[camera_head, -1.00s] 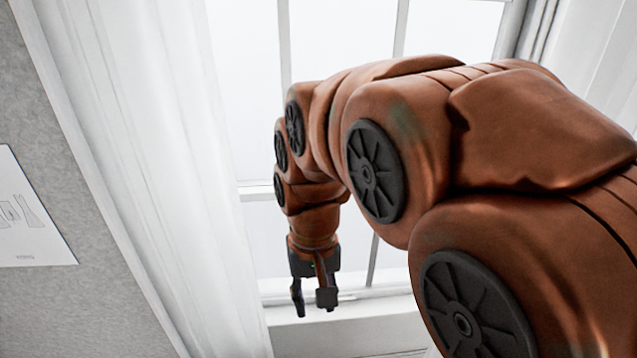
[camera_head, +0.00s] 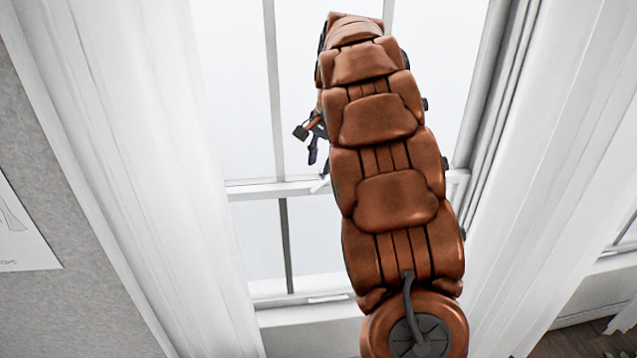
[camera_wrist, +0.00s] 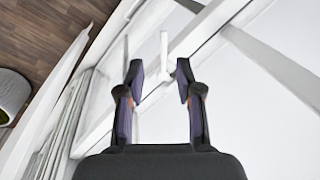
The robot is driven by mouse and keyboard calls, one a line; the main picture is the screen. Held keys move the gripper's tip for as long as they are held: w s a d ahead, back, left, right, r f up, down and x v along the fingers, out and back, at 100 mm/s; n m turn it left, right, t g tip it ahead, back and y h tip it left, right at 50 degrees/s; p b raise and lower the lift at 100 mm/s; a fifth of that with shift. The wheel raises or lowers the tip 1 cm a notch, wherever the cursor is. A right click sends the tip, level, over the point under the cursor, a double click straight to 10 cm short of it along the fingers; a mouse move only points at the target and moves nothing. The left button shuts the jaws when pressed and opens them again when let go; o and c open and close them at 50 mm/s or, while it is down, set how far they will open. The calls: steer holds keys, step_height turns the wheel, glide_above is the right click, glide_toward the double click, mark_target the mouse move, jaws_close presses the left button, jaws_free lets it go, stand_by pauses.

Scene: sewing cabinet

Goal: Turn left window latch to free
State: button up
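The window latch (camera_head: 320,184) shows in the head view as a small white piece on the middle rail, just left of my arm and partly hidden by it. In the wrist view a thin white lever (camera_wrist: 164,48), which looks like the latch, stands ahead of the gap between my fingertips. My gripper (camera_wrist: 160,77) is open and empty, its two dark fingers apart. In the head view my gripper (camera_head: 307,143) is in front of the upper pane, a little above the middle rail. No contact with the latch is visible. The latch's exact turn angle is unclear.
The white middle rail (camera_head: 265,190) crosses the window, with upright bars above and below. White curtains hang at the left (camera_head: 130,180) and right (camera_head: 560,180). A sill (camera_head: 300,318) runs below. The wrist view shows wooden floor (camera_wrist: 50,40) and a round grey object (camera_wrist: 12,95).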

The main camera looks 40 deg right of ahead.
mark_target(317, 187)
steer(key=shift+w+d+f+p, duration=0.15)
steer(key=shift+w+f+p, duration=0.25)
steer(key=shift+f, duration=0.9)
steer(key=shift+w+d+f+p, duration=0.1)
steer(key=shift+w+f+p, duration=0.25)
steer(key=shift+f, duration=0.95)
steer(key=shift+w+d+f+p, duration=0.15)
steer(key=shift+w+f+p, duration=0.25)
steer(key=shift+f, duration=0.9)
jaws_close()
